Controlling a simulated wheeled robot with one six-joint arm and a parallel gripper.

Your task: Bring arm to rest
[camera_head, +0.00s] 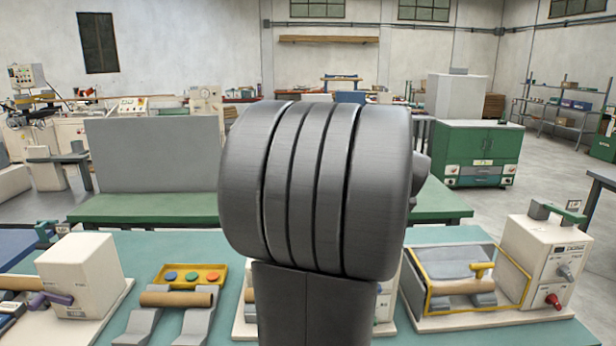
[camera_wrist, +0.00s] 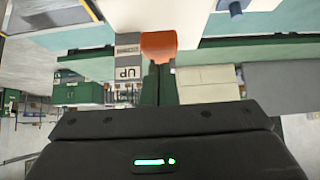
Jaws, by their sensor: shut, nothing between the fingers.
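My arm (camera_head: 320,190) rises through the middle of the head view as a large dark grey ribbed joint on a grey link. It hides part of the bench behind it. My gripper is not visible in the head view.
A teal bench (camera_head: 215,248) spans the front. On it are a white machine with a purple handle (camera_head: 78,275), a yellow button tray (camera_head: 190,276), a tube on grey supports (camera_head: 178,298) and a yellow-framed guard (camera_head: 465,285). A green cabinet (camera_head: 480,150) stands behind right.

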